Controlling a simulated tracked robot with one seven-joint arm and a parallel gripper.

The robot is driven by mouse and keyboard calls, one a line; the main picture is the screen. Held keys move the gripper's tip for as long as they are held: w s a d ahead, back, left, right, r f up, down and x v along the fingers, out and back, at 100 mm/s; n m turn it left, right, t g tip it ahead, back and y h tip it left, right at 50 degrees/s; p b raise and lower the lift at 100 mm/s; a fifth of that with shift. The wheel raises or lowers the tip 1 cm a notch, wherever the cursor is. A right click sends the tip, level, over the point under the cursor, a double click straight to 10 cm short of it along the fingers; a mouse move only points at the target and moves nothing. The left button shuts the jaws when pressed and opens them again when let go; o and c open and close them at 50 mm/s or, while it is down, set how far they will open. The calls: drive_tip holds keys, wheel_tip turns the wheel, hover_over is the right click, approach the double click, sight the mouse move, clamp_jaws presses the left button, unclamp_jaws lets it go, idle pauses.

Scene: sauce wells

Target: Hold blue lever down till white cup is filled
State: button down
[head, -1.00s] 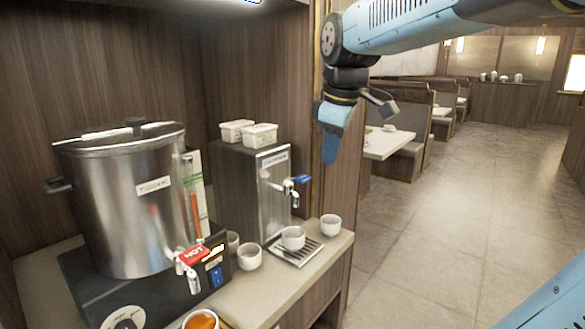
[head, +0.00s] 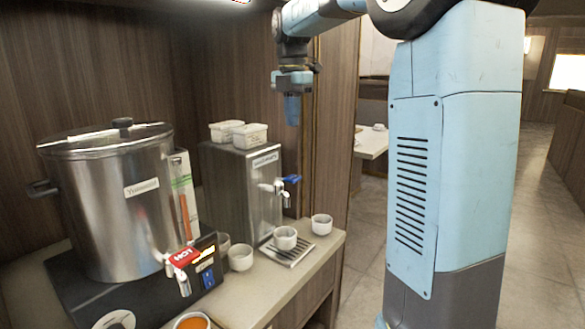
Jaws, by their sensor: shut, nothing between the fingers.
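The blue lever (head: 291,179) sits on top of the tap of a boxy steel dispenser (head: 266,200) on the counter. A white cup (head: 285,238) stands upright on the drip tray (head: 299,253) under that tap. I cannot see how full it is. My gripper (head: 292,118) points down in the air above the blue lever, apart from it. It is shut and empty.
A large steel urn (head: 118,205) with a red HOT tap (head: 184,258) stands at left. White cups stand beside the tray, at right (head: 321,224) and left (head: 240,257). A cup of orange liquid (head: 192,322) is at the front. Two white containers (head: 249,136) sit on the dispenser.

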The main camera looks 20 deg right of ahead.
sight(292, 177)
wheel_tip(292, 177, down, 14)
drive_tip(key=shift+f, duration=0.1)
idle(0.7)
